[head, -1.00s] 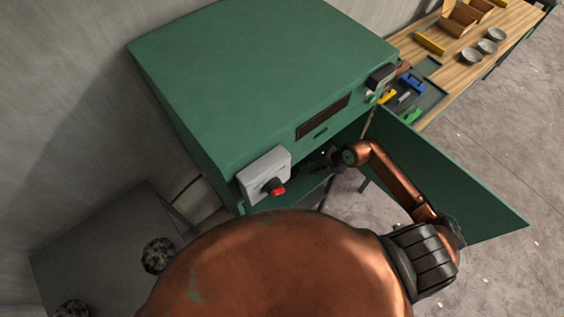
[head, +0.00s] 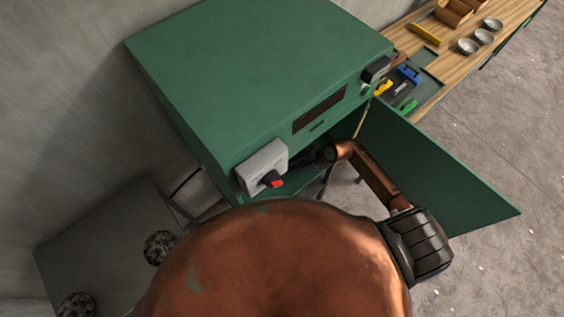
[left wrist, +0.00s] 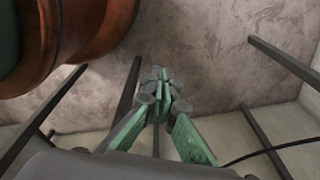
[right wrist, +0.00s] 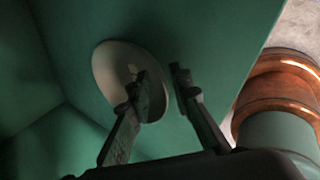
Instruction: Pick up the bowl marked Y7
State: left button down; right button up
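In the right wrist view a pale round thing (right wrist: 112,62), which looks like a bowl, is inside the green cabinet (head: 240,75). A small mark shows on it, too small to read. My right gripper (right wrist: 165,82) is open, one finger in front of the pale round thing and the other just past its right edge. I cannot tell whether they touch. In the head view my right gripper (head: 300,165) is dark and partly hidden in the cabinet opening. My left gripper (left wrist: 163,82) has its fingertips together, empty, pointing over the floor.
The cabinet door (head: 430,170) stands open to the right of my right arm. A grey box with a red knob (head: 262,168) is on the cabinet front. Bowls (head: 484,36) and tools stand on a wooden bench (head: 450,75). A dark table (head: 100,235) is at left.

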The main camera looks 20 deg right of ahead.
grip_shut()
pick_arm(q)
jog(key=shift+s+f, duration=0.1)
jog(key=shift+s, duration=1)
jog(key=shift+w, duration=0.4)
jog(key=shift+w, duration=0.1)
pick_arm(e)
jog(key=shift+r, duration=0.2)
